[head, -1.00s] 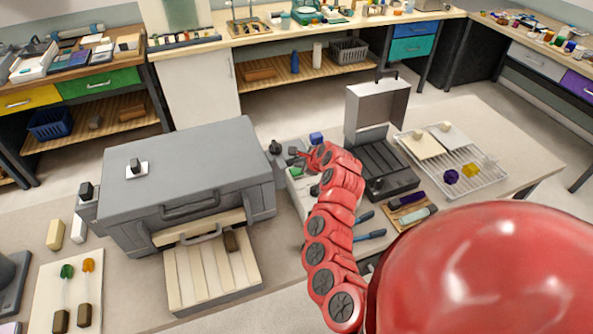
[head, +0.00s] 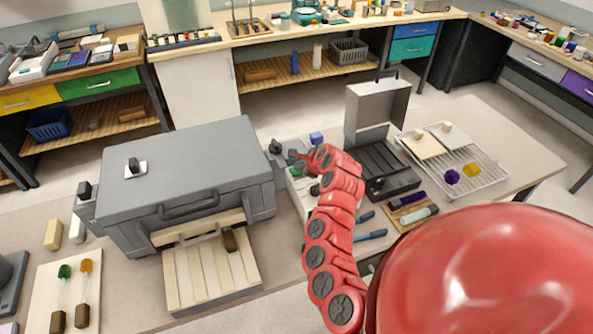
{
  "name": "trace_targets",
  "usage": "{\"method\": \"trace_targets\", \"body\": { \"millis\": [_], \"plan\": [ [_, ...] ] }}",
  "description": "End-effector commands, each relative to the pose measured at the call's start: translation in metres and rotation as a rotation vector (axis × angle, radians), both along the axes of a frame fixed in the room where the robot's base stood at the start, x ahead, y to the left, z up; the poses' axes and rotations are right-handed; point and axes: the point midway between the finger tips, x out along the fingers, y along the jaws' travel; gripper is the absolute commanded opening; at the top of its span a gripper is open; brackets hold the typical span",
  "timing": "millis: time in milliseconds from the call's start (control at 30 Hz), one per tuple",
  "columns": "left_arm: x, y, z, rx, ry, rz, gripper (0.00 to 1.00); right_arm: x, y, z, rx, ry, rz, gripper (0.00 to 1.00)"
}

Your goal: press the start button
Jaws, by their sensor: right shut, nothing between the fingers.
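A small white control box (head: 295,186) stands on the table right of the big grey case. A green button (head: 296,171) shows on its top, with dark knobs close by; which of them is the start button I cannot read. My right gripper (head: 293,155) is small and dark at the end of my red arm. It is shut and empty, just above and behind the green button in the picture. I cannot tell whether it touches anything. My arm hides part of the box. My left gripper is out of view.
The grey case (head: 190,180) with a slatted tray (head: 212,275) stands left of the box. An open grey metal case (head: 378,105) stands to the right, beside a wire rack (head: 490,180). Blue-handled tools (head: 370,235) lie near my right arm.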

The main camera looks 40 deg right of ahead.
Motion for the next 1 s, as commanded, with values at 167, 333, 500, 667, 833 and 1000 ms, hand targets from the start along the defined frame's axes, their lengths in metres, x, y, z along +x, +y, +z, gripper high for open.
{"method": "trace_targets", "body": {
  "millis": [167,333,500,667,833,1000],
  "plan": [
    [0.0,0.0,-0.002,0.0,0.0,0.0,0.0,0.0,0.0,-0.003,0.0,0.0,0.0,0.0],
    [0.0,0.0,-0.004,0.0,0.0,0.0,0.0,0.0,0.0,-0.005,0.001,0.001,0.001,0.0],
    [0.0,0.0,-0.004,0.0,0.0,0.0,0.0,0.0,0.0,-0.005,0.0,0.001,0.0,0.0],
    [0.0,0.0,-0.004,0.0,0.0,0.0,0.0,0.0,0.0,-0.005,0.0,0.001,0.0,0.0],
    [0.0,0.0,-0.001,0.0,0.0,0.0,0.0,0.0,0.0,-0.001,-0.001,0.001,0.001,0.0],
    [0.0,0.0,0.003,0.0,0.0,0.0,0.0,0.0,0.001,0.008,0.0,0.002,0.003,0.0]
  ]
}}
